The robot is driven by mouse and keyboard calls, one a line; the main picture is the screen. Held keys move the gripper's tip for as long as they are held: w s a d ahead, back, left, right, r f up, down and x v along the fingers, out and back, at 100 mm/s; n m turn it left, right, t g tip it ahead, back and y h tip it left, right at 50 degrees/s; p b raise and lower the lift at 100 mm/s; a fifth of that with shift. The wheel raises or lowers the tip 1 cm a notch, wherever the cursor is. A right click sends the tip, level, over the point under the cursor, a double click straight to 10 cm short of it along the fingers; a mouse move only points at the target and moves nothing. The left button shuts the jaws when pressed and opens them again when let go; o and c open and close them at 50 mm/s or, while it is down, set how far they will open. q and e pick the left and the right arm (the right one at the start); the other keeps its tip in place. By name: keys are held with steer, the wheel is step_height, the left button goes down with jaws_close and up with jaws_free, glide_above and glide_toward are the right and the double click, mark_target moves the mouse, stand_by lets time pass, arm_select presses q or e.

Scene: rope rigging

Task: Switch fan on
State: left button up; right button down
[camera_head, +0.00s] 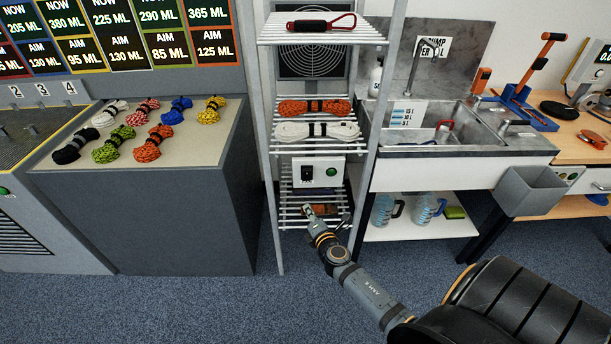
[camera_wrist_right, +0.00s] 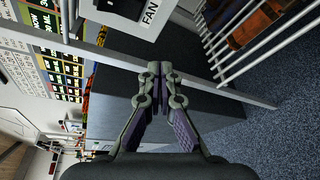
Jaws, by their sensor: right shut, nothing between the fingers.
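The fan (camera_head: 312,60) has a dark square grille behind the rack's top. My right gripper (camera_head: 307,208) is shut and empty, just below the box and apart from the switch in the picture. In the right wrist view, the shut fingertips (camera_wrist_right: 160,68) are below the box's FAN label (camera_wrist_right: 150,14). The switch's position is too small to tell. My left gripper is out of view.
The wire rack (camera_head: 278,215) has thin posts and shelves close around my right gripper. Orange and white rope bundles (camera_head: 315,131) lie above the box. A rope-covered counter (camera_head: 150,220) stands left, a sink (camera_head: 455,130) right. Blue carpet (camera_head: 200,305) is clear in front.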

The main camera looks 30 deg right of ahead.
mark_target(305, 178)
steer(key=shift+w+d+r+p, duration=0.65)
steer(key=shift+w+r+p, duration=0.1)
steer(key=shift+w, duration=0.3)
steer(key=shift+w+d+r+p, duration=0.65)
steer(key=shift+w+r, duration=0.1)
steer(key=shift+w, duration=0.35)
steer(key=shift+w+d+r+p, duration=0.65)
steer(key=shift+w+r+p, duration=0.1)
steer(key=shift+w, duration=0.3)
steer(key=shift+w+r, duration=0.1)
steer(key=shift+w+d+r, duration=0.1)
steer(key=shift+w+d, duration=0.1)
